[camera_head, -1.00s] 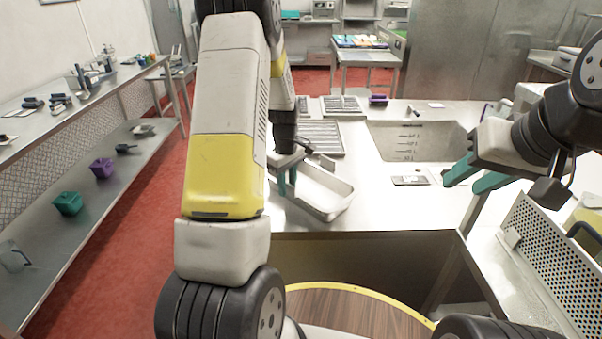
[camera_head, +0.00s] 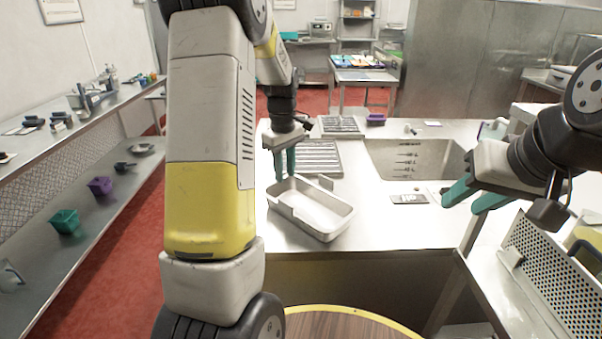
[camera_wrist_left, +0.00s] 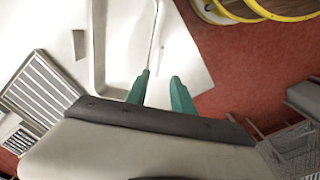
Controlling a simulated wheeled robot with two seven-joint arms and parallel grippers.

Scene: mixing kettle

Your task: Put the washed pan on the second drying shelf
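The pan (camera_head: 318,215) is a pale rectangular metal tray lying on the steel counter near its front edge, open side up. It also shows in the left wrist view (camera_wrist_left: 125,35). My left gripper (camera_head: 286,180) points down at the pan's far left corner. Its teal fingers are apart with nothing held; in the left wrist view the fingertips (camera_wrist_left: 160,78) are close to the pan's rim, and I cannot tell if they touch it. My right gripper (camera_head: 466,201) is open and empty over the counter's right part. I cannot make out a drying shelf for certain.
A sink (camera_head: 412,160) is set into the counter (camera_head: 385,232). Ribbed metal racks (camera_head: 318,157) lie behind the pan. A small flat dark item (camera_head: 408,199) lies right of it. A perforated metal panel (camera_head: 545,270) stands at the lower right. A side bench (camera_head: 75,215) runs along the left.

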